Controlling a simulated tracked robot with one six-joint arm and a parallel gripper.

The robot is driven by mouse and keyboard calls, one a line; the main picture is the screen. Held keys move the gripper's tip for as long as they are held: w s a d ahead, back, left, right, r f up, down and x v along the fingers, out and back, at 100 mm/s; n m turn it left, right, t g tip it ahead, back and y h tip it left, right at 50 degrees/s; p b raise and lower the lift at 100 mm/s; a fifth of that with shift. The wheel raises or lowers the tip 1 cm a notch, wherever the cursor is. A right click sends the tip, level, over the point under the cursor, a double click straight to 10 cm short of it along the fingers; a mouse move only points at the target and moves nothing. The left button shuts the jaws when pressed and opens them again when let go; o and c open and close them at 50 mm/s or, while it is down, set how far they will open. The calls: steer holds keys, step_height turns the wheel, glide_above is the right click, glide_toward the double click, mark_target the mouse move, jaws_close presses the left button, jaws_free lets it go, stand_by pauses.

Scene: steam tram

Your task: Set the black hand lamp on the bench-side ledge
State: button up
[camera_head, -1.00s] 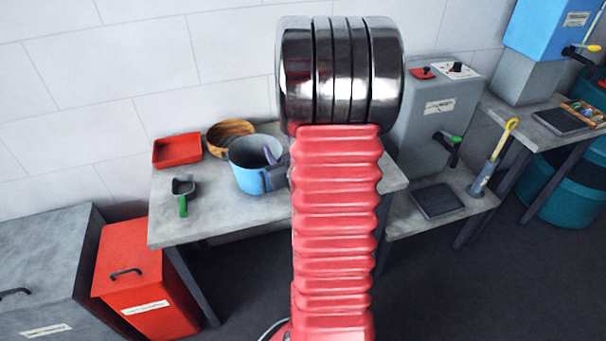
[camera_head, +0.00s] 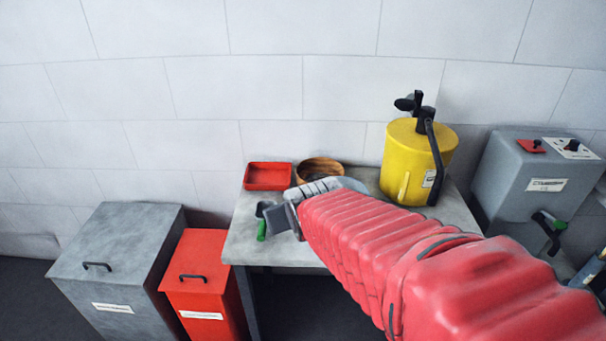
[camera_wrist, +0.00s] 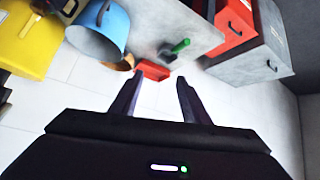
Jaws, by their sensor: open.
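I cannot make out a black hand lamp in either current view. I cannot tell which surface is the bench-side ledge. My gripper (camera_head: 286,218) is over the front left part of the grey bench (camera_head: 245,240) in the head view, partly turned away. In the wrist view my gripper (camera_wrist: 159,80) has its two fingers apart with nothing between them. A small dark scoop-like thing with a green handle (camera_head: 261,229) lies on the bench just left of my gripper. It also shows in the wrist view (camera_wrist: 179,47), beyond the fingertips.
A red tray (camera_head: 268,177), wooden bowl (camera_head: 319,167) and yellow drum with a black crank (camera_head: 410,165) stand along the bench's back. A blue pot (camera_wrist: 98,30) shows in the wrist view. Left are a red bin (camera_head: 205,275) and grey bin (camera_head: 120,245); right, a grey machine (camera_head: 525,190).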

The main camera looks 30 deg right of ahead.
steer(key=s+a+r+n+g+y, duration=0.2)
steer(key=s+a+g+y, duration=0.1)
steer(key=s+a, duration=1)
steer(key=shift+r, duration=0.3)
steer(key=shift+c, duration=0.4)
steer(key=shift+c, duration=1)
steer(key=shift+a, duration=0.1)
